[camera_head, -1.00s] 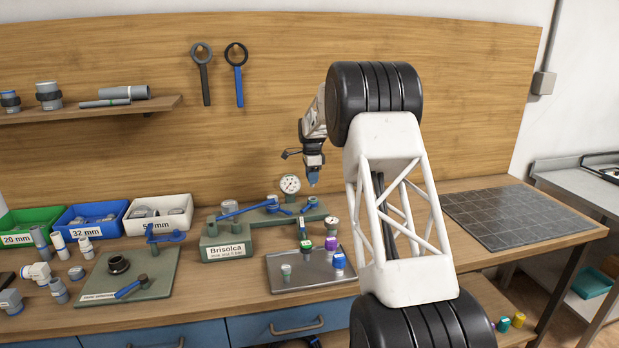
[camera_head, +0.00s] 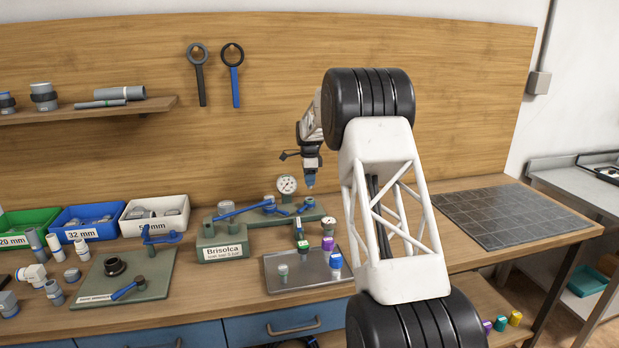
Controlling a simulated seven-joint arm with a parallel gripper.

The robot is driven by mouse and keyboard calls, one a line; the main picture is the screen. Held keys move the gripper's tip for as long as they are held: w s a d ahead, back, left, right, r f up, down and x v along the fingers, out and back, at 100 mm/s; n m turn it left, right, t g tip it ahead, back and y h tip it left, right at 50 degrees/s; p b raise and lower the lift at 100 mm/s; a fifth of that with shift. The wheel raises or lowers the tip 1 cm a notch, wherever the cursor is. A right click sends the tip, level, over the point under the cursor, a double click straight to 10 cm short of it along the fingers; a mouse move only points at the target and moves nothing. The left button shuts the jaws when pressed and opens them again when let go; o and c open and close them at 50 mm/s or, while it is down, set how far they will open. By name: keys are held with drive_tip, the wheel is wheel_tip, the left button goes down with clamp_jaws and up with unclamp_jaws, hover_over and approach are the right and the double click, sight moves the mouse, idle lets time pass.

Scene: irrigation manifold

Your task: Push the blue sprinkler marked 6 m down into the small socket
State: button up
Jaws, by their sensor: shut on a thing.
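My gripper (camera_head: 310,179) is at the back of the bench, just above the right end of the green manifold block (camera_head: 262,215). Its jaws are shut on a small blue piece, which looks like a blue sprinkler; the 6 m mark is too small to read. The small socket cannot be told apart at this size, and I cannot tell whether the held piece touches the manifold. Another blue-topped sprinkler (camera_head: 336,260) stands on the metal tray (camera_head: 298,283), near a purple-topped one (camera_head: 328,243) and a green-topped one (camera_head: 303,245).
A pressure gauge (camera_head: 287,184) stands close to the left of my gripper. A blue lever (camera_head: 245,209) lies along the manifold. A green plate with fittings (camera_head: 150,285) is at left. The grey tiled mat (camera_head: 505,215) at right is clear. My arm covers the bench's middle right.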

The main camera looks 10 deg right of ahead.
sight(310, 188)
drive_tip(key=shift+f, duration=1.35)
drive_tip(key=shift+f, duration=2.3)
idle(3.6)
drive_tip(key=o, duration=1.3)
